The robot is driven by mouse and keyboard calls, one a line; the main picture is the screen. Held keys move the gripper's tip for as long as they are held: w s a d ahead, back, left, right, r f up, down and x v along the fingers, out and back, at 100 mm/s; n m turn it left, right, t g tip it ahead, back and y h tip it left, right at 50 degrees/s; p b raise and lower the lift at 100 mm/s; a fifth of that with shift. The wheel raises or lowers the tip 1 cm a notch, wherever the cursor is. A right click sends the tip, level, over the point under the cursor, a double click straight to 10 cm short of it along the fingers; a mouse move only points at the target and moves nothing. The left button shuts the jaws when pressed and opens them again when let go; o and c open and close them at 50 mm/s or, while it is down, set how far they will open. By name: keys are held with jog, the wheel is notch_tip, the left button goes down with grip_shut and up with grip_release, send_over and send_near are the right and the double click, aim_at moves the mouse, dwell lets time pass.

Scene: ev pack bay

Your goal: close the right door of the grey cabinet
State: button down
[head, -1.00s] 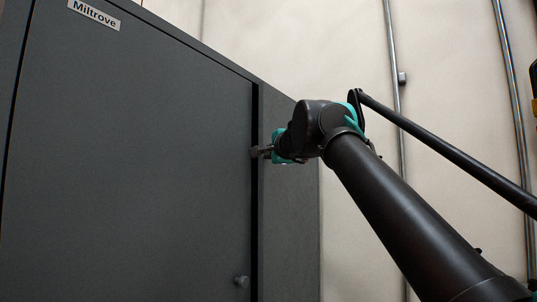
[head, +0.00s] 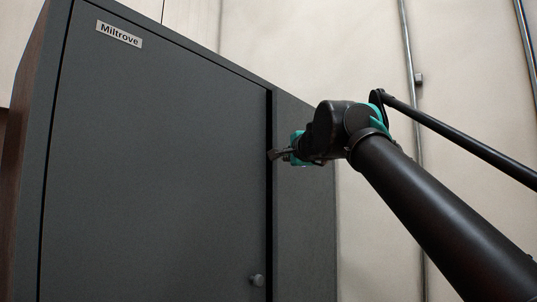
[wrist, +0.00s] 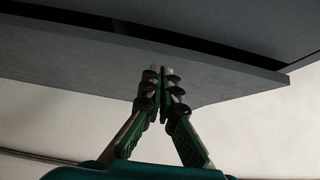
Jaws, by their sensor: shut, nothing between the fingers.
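The grey cabinet (head: 160,150) fills the left and middle of the head view, with a large flat door and a round knob (head: 257,281) near that door's right edge. A narrow dark vertical gap (head: 270,200) runs beside this edge. Right of it is a narrower grey panel (head: 305,220); I cannot tell for sure whether it is the right door or the cabinet's side. My gripper (head: 275,155) is shut and empty, its tips at the gap. In the wrist view the closed fingertips (wrist: 161,70) overlap a grey slab (wrist: 215,75) with dark gaps behind it; contact is unclear.
A Miltrove label (head: 119,34) is on the cabinet's upper front. A pale wall (head: 375,50) with vertical pipes (head: 410,60) stands behind and to the right. The space between my arm and that wall looks clear.

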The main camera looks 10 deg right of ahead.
jog(key=s+a, duration=0.4)
jog(key=a, duration=0.2)
jog(key=shift+a, duration=0.25)
jog(key=shift+w, duration=0.1)
